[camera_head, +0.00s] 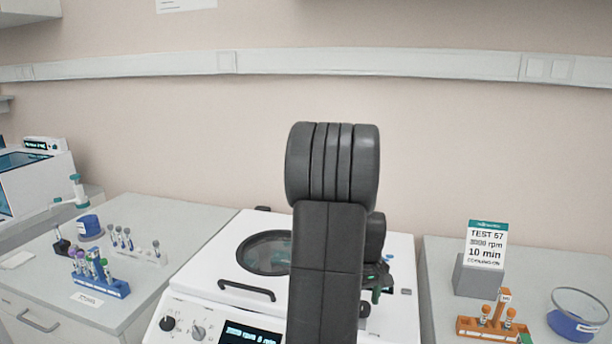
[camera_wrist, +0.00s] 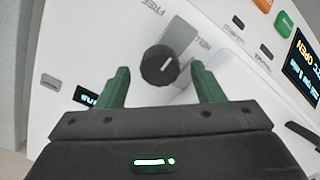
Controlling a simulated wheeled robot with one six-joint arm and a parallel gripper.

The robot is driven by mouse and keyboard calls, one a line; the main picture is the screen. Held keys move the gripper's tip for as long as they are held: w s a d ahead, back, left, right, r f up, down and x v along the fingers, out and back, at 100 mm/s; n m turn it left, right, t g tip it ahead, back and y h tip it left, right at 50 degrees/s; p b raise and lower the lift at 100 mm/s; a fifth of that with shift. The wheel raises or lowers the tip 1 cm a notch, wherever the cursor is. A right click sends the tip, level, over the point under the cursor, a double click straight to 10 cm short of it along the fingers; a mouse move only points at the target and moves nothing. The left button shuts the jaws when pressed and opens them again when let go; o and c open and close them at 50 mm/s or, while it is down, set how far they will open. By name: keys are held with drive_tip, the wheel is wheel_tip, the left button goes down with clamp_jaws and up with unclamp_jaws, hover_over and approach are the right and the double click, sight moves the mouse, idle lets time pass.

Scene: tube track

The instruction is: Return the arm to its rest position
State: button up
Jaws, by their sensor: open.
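My dark arm rises in front of the white centrifuge (camera_head: 195,272) in the head view and hides part of its right side. My gripper (camera_wrist: 160,82) shows in the wrist view with its two green fingers spread apart and nothing between them. Past the fingers is the front panel with a black knob (camera_wrist: 160,65), which appears between the fingertips. I cannot tell how far the knob is from them. In the head view the gripper is mostly hidden behind the arm; a bit of green shows at its right.
A blue tube rack (camera_head: 100,285) stands on the left bench. The centrifuge lid handle (camera_head: 247,290) sticks up left of my arm.

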drive_tip(key=shift+f, duration=0.4)
drive_tip(key=shift+r, duration=0.1)
